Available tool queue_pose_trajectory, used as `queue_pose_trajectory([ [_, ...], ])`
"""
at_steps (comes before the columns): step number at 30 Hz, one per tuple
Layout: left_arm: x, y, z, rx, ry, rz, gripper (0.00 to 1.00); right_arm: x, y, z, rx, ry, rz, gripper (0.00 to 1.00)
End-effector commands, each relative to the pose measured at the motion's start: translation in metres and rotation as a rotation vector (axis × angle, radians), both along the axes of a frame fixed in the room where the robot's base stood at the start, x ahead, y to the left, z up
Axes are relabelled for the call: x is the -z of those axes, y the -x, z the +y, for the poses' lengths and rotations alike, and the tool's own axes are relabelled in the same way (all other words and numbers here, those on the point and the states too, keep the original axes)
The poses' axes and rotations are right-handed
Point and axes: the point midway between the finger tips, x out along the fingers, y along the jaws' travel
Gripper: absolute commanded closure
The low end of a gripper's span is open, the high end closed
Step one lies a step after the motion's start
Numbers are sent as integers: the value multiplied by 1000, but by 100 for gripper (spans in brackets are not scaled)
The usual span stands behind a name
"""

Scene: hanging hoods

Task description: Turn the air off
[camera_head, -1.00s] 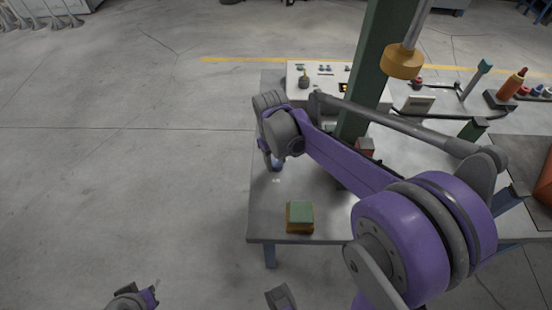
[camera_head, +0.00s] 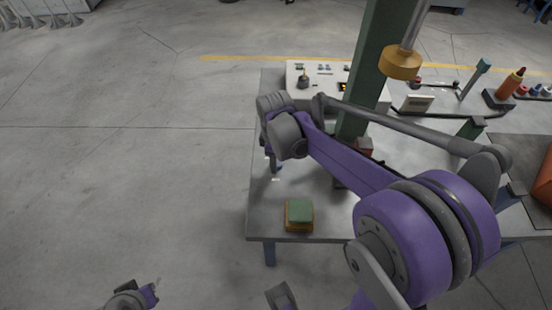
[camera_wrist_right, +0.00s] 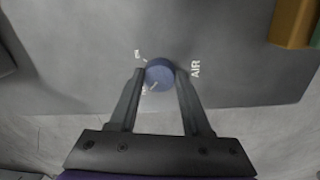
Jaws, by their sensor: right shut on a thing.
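The air control is a round blue knob (camera_wrist_right: 158,74) on the grey bench top, with a white AIR label (camera_wrist_right: 196,69) on its right. A white pointer line shows on the knob, and small lettering beside it is partly hidden. My right gripper (camera_wrist_right: 160,78) has a finger on each side of the knob and is shut on it. In the head view my right gripper (camera_head: 275,166) points down at the bench's left part and mostly hides the knob. A grey and purple part of my left arm (camera_head: 132,298) shows at the bottom edge; its fingers are not clear.
A green-topped yellow block (camera_head: 299,215) stands near the bench's front left edge. A green post (camera_head: 370,60) and a hanging yellow-ended pipe (camera_head: 402,64) rise beside my right arm. A white control box (camera_head: 305,90) stands behind. Floor to the left is clear.

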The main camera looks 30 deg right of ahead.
Motion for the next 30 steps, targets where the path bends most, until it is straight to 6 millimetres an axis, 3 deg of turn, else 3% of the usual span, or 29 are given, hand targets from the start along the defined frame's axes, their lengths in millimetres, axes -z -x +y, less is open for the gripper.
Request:
queue_pose_trajectory([
  [16, 0, 0, 0, 0, 0, 0, 100, 0, 0, 0, -23, 2, -1, 100],
  [17, 0, 0, 0, 0, 0, 0, 100, 0, 0, 0, -23, 2, -1, 46],
  [21, 0, 0, 0, 0, 0, 0, 100, 0, 0, 0, -22, 1, -1, 22],
  [30, 0, 0, 0, 0, 0, 0, 100, -1, 0, 0, -21, 1, -1, 22],
])
